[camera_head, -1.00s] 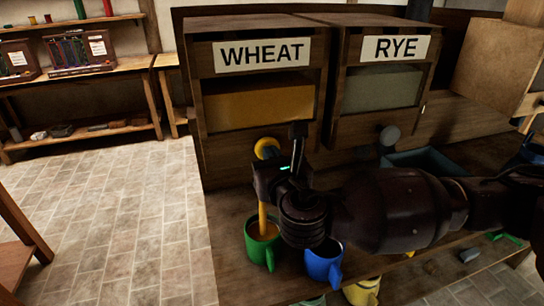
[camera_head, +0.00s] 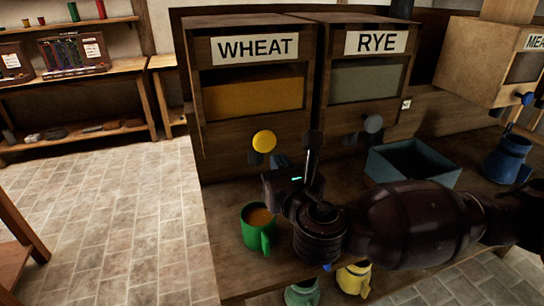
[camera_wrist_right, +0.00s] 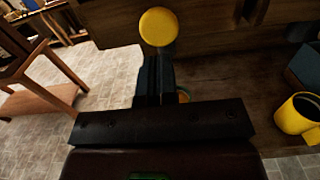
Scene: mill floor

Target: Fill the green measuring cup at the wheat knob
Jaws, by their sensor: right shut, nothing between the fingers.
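The yellow wheat knob (camera_head: 264,141) sits on the front of the bin labelled WHEAT (camera_head: 255,48). It also shows in the right wrist view (camera_wrist_right: 158,26), beyond my fingertips. The green measuring cup (camera_head: 256,236) stands upright on the bench below the knob, with orange-yellow grain inside; no stream falls into it. My right gripper (camera_head: 313,142) is shut and empty, to the right of the knob and apart from it. Its fingers show in the right wrist view (camera_wrist_right: 154,80). My left gripper is not in view.
My right arm hides most of a blue cup (camera_head: 327,267). Yellow (camera_head: 354,278) and pale green (camera_head: 302,293) cups are near the front edge. The RYE bin (camera_head: 375,43) with its grey knob (camera_head: 373,123), a blue-grey box (camera_head: 412,163) and a blue jug (camera_head: 507,158) are to the right.

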